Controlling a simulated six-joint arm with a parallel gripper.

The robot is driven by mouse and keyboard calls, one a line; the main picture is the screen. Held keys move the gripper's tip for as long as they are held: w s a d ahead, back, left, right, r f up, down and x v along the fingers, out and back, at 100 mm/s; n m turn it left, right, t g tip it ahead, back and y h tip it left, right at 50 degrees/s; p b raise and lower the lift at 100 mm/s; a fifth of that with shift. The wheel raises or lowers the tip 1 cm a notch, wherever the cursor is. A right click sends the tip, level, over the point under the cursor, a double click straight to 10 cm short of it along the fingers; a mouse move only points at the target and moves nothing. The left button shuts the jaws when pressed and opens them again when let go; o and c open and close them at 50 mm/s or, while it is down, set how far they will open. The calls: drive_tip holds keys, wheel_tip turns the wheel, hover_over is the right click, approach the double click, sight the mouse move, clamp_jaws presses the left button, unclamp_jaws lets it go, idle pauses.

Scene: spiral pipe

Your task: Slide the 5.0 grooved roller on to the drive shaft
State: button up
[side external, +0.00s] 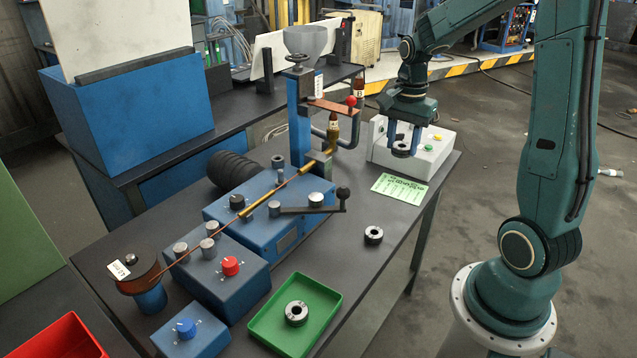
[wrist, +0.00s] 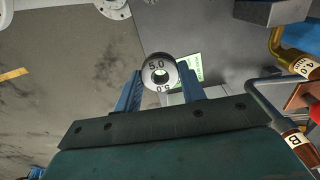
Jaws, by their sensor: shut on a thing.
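My gripper (side external: 403,144) points down and is shut on a dark, ring-shaped grooved roller (side external: 401,151), held in the air by the white control box. In the wrist view the roller (wrist: 160,72) is between the two blue fingers (wrist: 159,88); its pale face reads 5.0 and has a round hole. I cannot tell which is the drive shaft. The held roller is well apart from them.
Another roller (side external: 373,235) lies on the dark table; one more (side external: 296,313) lies in the green tray (side external: 262,326). A green card (side external: 399,188) lies flat.

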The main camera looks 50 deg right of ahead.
drive_tip(key=shift+w, duration=0.1)
drive_tip(key=shift+w, duration=0.5)
drive_tip(key=w+a+n, duration=0.2)
drive_tip(key=w, duration=0.5)
drive_tip(key=w+a+n, duration=0.1)
drive_tip(key=w+a, duration=0.2)
drive_tip(key=w, duration=0.3)
drive_tip(key=n, duration=0.3)
hover_over(280, 170)
drive_tip(key=shift+r, duration=0.1)
drive_tip(key=shift+f, duration=0.25)
drive_tip(key=shift+f, duration=2.65)
drive_tip(key=shift+f, duration=2.3)
drive_tip(key=o, duration=1.2)
